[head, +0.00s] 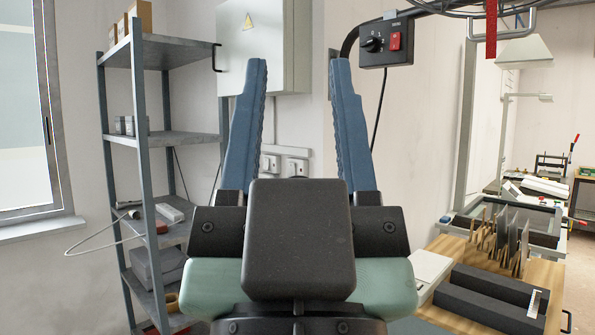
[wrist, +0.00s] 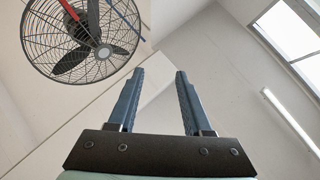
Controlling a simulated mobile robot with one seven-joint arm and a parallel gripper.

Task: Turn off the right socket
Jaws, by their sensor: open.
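Two white sockets show low on the back wall in the head view, between my gripper's fingers. The right socket (head: 296,166) is partly hidden behind my gripper's body, and the left socket (head: 268,163) is beside it. The state of the right socket's switch is too small to tell. My gripper (head: 302,78) is open and empty, with its blue fingers pointing up in front of the wall. It also shows open in the wrist view (wrist: 159,74), pointing toward the ceiling. The sockets are not in the wrist view.
A grey shelf (head: 178,138) with boxes stands at left, beside a window. An electrical cabinet (head: 283,70) and a black control box with a red switch (head: 386,43) are on the wall. A workbench (head: 455,250) is at right. A fan (wrist: 85,35) is overhead.

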